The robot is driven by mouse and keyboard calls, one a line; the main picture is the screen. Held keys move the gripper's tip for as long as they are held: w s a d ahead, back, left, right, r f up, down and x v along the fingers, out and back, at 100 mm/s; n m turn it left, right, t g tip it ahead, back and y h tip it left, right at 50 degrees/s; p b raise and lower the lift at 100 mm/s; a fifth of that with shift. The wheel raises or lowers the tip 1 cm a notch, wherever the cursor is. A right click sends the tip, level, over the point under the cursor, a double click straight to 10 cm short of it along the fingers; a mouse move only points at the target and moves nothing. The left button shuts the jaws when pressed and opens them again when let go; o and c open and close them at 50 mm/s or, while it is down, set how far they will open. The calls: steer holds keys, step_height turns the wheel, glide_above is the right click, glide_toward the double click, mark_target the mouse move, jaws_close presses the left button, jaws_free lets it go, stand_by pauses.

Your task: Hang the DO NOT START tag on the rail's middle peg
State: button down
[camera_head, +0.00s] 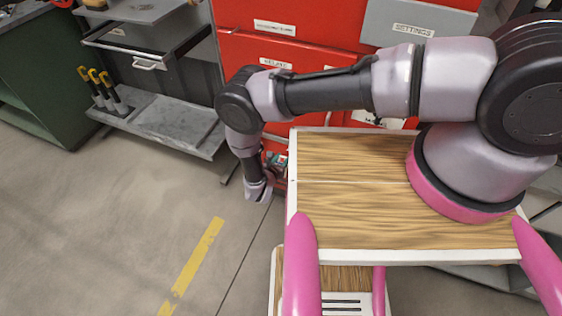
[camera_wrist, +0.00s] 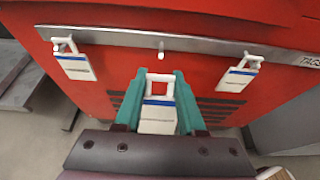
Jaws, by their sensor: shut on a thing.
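In the wrist view my gripper (camera_wrist: 161,82) is shut on a white tag (camera_wrist: 158,116) with a blue stripe, between its two green fingers. The tag's square white loop (camera_wrist: 160,84) faces up and forward; its lettering is too small to read. The grey rail (camera_wrist: 115,38) crosses the red front ahead. Its middle peg (camera_wrist: 161,52) is bare and lies just beyond the loop, nearly in line with it. The loop and peg look apart. In the head view my arm reaches down past the red front and the held tag cannot be made out.
Similar tags hang on the left peg (camera_wrist: 75,62) and right peg (camera_wrist: 239,75) of the rail, either side of my fingers. Dark vent slots show behind the gripper. A grey shelf cart (camera_head: 165,120) stands left; open floor (camera_head: 120,220) lies before it.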

steer(key=shift+w+d+f, duration=0.1)
steer(key=shift+w+d, duration=0.2)
steer(key=shift+w, duration=0.55)
steer(key=shift+w+d+f, duration=0.1)
steer(key=shift+w+d, duration=0.25)
steer(key=shift+w, duration=0.55)
steer(key=shift+w+d, duration=0.3)
steer(key=shift+w, duration=0.55)
steer(key=shift+w+d+f, duration=0.2)
steer(key=shift+w+f, duration=0.1)
steer(key=shift+w, duration=0.35)
steer(key=shift+w+d, duration=0.1)
steer(key=shift+w, duration=0.05)
steer(key=shift+c, duration=2.1)
jaws_free()
steer(key=shift+d, duration=0.3)
steer(key=v, duration=1.1)
steer(key=shift+a, duration=0.45)
